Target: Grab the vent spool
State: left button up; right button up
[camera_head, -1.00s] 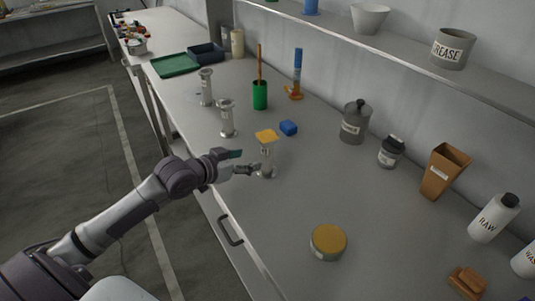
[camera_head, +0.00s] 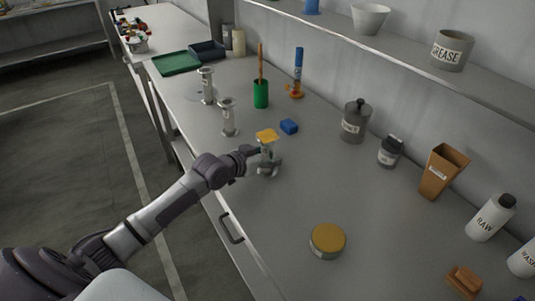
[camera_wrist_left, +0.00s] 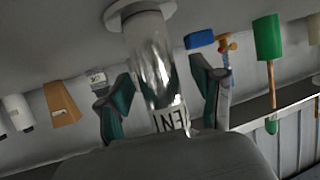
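The vent spool (camera_head: 267,151) is a shiny metal cylinder with flanged ends and a yellow square on top. It stands upright on the bench, close to the front edge. In the left wrist view the spool (camera_wrist_left: 150,60) appears upside down, with a partly hidden label reading "ENT". My left gripper (camera_head: 264,162) is around the spool's body. In the left wrist view its fingers (camera_wrist_left: 163,72) stand on either side of the spool, open, with narrow gaps visible. My right gripper is in neither view.
Two similar metal spools (camera_head: 228,117) (camera_head: 207,86) stand farther back along the bench. A blue block (camera_head: 289,126) and a green cup (camera_head: 261,94) are behind the vent spool. A round yellow-topped tin (camera_head: 327,240) is nearer. The bench between spool and tin is clear.

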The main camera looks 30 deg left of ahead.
pick_arm(q)
grip_shut()
jog(key=shift+r, duration=0.1)
